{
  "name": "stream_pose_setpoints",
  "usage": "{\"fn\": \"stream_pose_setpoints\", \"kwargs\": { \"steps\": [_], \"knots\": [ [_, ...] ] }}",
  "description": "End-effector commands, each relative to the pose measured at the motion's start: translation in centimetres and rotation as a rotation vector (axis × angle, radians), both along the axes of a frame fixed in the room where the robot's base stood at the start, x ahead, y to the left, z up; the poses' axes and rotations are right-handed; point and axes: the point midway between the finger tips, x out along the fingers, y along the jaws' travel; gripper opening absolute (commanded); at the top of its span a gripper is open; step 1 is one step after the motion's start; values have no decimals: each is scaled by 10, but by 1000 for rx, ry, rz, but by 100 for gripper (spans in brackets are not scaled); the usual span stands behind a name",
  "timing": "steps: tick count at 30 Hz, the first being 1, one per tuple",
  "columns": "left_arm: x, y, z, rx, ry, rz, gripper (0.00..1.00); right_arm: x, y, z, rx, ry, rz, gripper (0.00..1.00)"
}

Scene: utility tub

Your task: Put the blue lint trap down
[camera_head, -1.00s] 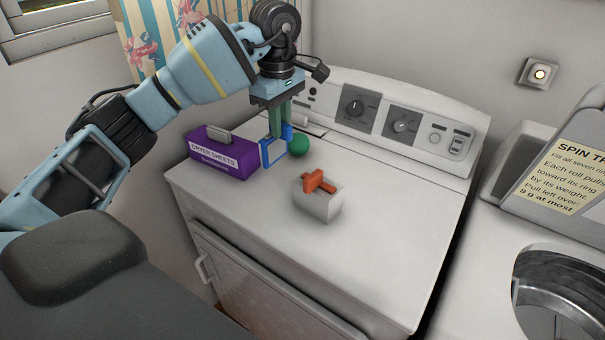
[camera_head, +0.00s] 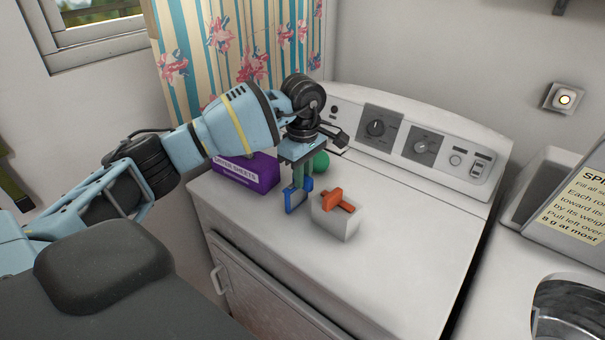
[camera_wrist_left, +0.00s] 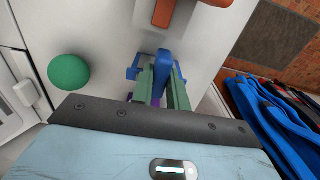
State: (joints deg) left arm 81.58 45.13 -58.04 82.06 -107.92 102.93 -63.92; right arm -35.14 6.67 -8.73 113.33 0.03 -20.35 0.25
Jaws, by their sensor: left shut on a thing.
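The blue lint trap (camera_head: 291,201) is a small blue frame held upright at the dryer top, left of the white box. My left gripper (camera_head: 301,180) is shut on it from above, its green fingers pointing down. In the left wrist view the lint trap (camera_wrist_left: 163,62) shows between the green fingers (camera_wrist_left: 162,90). I cannot tell whether its lower edge touches the dryer top (camera_head: 400,225). My right gripper is not in view.
A white box (camera_head: 333,222) with an orange piece (camera_head: 338,201) stands just right of the lint trap. A purple dryer sheets box (camera_head: 246,173) and a green ball (camera_head: 320,161) are behind it. The dryer top is clear at the front and right.

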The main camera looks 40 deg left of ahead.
Motion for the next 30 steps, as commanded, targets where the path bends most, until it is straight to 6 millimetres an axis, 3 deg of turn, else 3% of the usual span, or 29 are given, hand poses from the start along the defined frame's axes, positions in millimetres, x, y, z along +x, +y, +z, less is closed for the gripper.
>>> {"fn": "stream_pose_setpoints", "kwargs": {
  "steps": [9,10,15,23,30],
  "knots": [
    [0,0,-5,0,1,-1,0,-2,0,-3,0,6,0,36],
    [0,0,-4,0,1,-1,18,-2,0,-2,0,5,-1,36],
    [0,0,-4,0,0,-1,38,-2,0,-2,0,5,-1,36],
    [0,0,-3,0,0,-1,38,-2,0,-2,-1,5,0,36],
    [1,0,21,-2,-3,-1,38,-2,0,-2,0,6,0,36]
  ]
}}
